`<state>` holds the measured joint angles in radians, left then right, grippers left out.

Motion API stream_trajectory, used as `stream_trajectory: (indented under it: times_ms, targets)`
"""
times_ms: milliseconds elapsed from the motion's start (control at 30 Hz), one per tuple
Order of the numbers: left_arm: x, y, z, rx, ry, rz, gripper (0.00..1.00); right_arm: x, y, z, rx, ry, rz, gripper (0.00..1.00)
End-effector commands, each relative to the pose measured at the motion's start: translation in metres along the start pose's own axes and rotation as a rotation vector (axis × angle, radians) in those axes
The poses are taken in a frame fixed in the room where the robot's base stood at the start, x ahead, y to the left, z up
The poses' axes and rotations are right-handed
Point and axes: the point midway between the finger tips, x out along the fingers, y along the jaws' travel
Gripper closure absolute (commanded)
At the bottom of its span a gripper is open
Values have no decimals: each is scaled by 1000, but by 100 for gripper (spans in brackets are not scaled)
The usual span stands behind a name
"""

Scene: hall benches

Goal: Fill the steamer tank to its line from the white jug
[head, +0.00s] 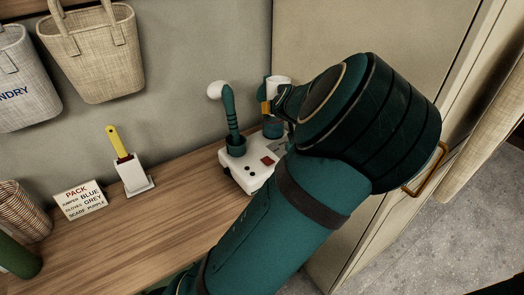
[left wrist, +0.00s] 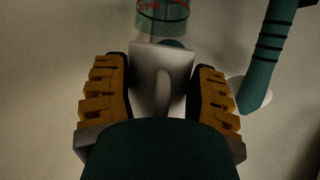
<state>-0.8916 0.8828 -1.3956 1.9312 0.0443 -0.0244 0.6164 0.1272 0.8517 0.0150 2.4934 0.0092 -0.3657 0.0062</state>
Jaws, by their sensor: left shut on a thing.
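The steamer (head: 240,176) stands on the wooden bench, a white base with a green hose (head: 229,105) and a white head. Its clear tank (head: 272,129) stands at the back right of the base. The tank also shows in the left wrist view (left wrist: 162,17), with red marking near its top. My left gripper (head: 270,104) is shut on the white jug (head: 279,82), held at the tank's upper part. The left wrist view shows the jug (left wrist: 160,85) between the yellow finger pads. My arm hides part of the steamer. The water level and pouring cannot be made out.
A yellow-handled brush in a white holder (head: 133,177), a lettered card (head: 83,199) and a wicker basket (head: 20,213) stand left on the bench (head: 130,235). Woven bags (head: 95,58) hang above. A beige cabinet with a brass handle (head: 428,172) is at right.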

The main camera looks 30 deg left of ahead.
Motion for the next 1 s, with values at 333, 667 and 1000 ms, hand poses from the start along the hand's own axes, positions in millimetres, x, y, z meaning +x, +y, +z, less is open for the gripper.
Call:
stream_trajectory:
  times_ms: [333, 667, 1000]
  targets:
    - [10, 0, 6, 2, 78, -1, 83, 23, 9, 4, -2, -3, -1, 53]
    - [15, 0, 5, -2, 155, 1, 83, 40, 15, 6, -1, -3, -1, 53]
    - [13, 0, 2, -2, 155, 1, 83, 37, 14, 5, -1, -3, -1, 53]
